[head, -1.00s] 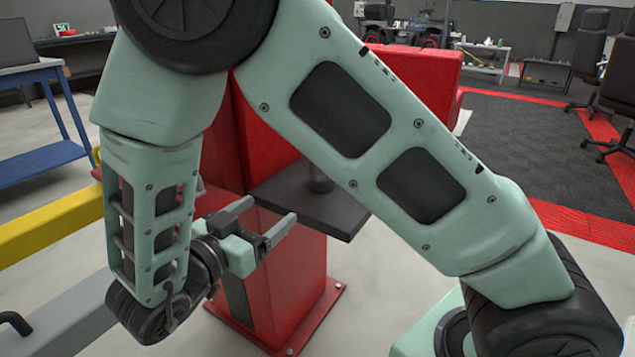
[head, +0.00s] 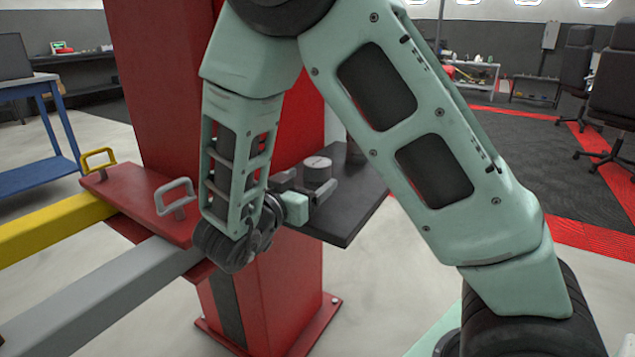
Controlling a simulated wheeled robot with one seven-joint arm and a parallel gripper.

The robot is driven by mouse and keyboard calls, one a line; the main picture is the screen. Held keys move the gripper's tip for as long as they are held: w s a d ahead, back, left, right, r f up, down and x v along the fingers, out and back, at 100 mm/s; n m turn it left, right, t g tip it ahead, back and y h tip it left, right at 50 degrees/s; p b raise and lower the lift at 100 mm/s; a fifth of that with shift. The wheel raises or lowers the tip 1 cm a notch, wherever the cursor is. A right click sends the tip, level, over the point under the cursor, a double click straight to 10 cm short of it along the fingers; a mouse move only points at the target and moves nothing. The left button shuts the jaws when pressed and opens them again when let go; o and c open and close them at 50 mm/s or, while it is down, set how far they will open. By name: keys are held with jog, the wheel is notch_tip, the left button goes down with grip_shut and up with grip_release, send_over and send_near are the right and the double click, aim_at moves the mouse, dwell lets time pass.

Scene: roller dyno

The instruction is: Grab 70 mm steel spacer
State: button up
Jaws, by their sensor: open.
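A short grey cylinder with a pale top, which looks like the steel spacer (head: 317,171), stands upright on the black shelf (head: 345,222) of the red post. Its size marking is too small to read. My gripper (head: 308,184) is open and low over the shelf, with its fingers pointing toward the cylinder. The cylinder appears at or between the fingertips; I cannot tell whether either finger touches it. The fingers hide its lower part. A second, darker cylinder (head: 354,152) shows behind it, partly hidden by my arm.
The red post (head: 270,290) carries the shelf. A red plate (head: 140,205) with a yellow handle (head: 98,160) and a grey handle (head: 175,195) lies left of my gripper. Yellow (head: 50,228) and grey (head: 100,295) beams extend left. A blue table (head: 45,150) stands farther left.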

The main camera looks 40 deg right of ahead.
jog(key=shift+x, duration=1.3)
jog(key=c, duration=1.3)
jog(key=shift+r, duration=0.1)
jog(key=shift+c, duration=0.2)
